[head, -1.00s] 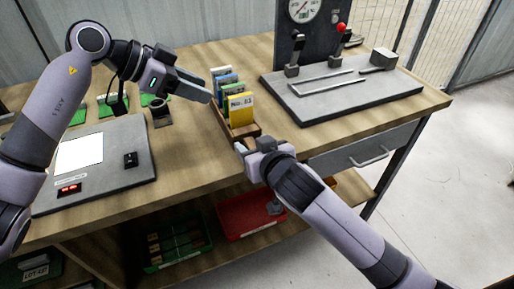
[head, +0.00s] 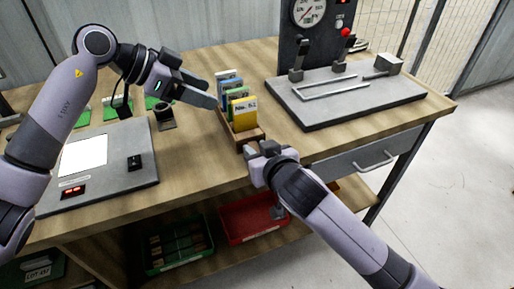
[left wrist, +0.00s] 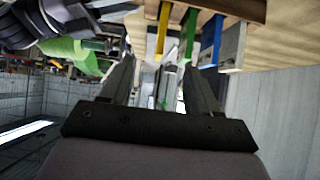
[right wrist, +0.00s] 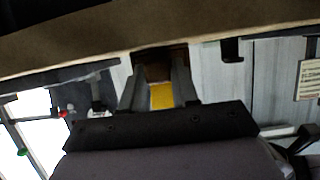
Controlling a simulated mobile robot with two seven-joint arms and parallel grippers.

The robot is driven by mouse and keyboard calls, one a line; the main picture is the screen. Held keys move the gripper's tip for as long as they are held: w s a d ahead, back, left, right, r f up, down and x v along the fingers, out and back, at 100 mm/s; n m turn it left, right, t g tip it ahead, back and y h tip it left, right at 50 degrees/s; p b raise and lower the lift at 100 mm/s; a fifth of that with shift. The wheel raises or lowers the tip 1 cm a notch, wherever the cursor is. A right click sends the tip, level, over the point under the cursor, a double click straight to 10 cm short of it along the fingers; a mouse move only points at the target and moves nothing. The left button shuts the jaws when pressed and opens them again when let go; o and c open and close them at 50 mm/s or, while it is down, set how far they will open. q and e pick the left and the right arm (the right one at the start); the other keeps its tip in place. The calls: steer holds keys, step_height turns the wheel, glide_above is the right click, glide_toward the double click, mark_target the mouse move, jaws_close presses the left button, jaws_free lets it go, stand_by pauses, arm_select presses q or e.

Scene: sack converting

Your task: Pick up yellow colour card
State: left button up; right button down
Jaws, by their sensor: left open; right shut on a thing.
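The yellow colour card (head: 244,116) stands at the near end of a small wooden rack (head: 246,135), with green, blue and pale cards behind it. It also shows in the left wrist view (left wrist: 163,25) and, in the right wrist view, as a yellow patch (right wrist: 162,96). My left gripper (head: 213,98) is open and empty, left of the rack's far cards in the head view and apart from the yellow card. My right gripper (head: 252,149) is shut on the near end of the rack; the exact contact is partly hidden.
A grey panel with a white sheet (head: 82,156) lies on the left of the bench. A grey plate with rods and a gauge (head: 345,97) stands on the right. Red (head: 254,222) and green (head: 180,246) bins sit on the shelf below. Bare wood surrounds the rack.

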arm_select(q)
steer(key=o, duration=0.4)
steer(key=shift+d+r, duration=0.15)
steer(key=shift+d, duration=0.1)
steer(key=d+r+m+t+h, duration=0.8)
steer(key=d+r+m+h, duration=0.25)
steer(key=d+r, duration=0.65)
steer(key=m+t+y, duration=0.2)
steer(key=m+y, duration=0.6)
steer(key=y, duration=1.7)
glide_toward(246, 101)
steer(key=shift+n+h, duration=0.25)
steer(key=x, duration=0.5)
steer(key=shift+w, duration=0.2)
steer(key=x, duration=0.4)
steer(key=shift+s+a, duration=0.1)
steer(key=shift+a, duration=0.2)
steer(key=shift+w+a+f, duration=0.15)
steer(key=shift+w+f, duration=0.05)
steer(key=shift+w, duration=0.4)
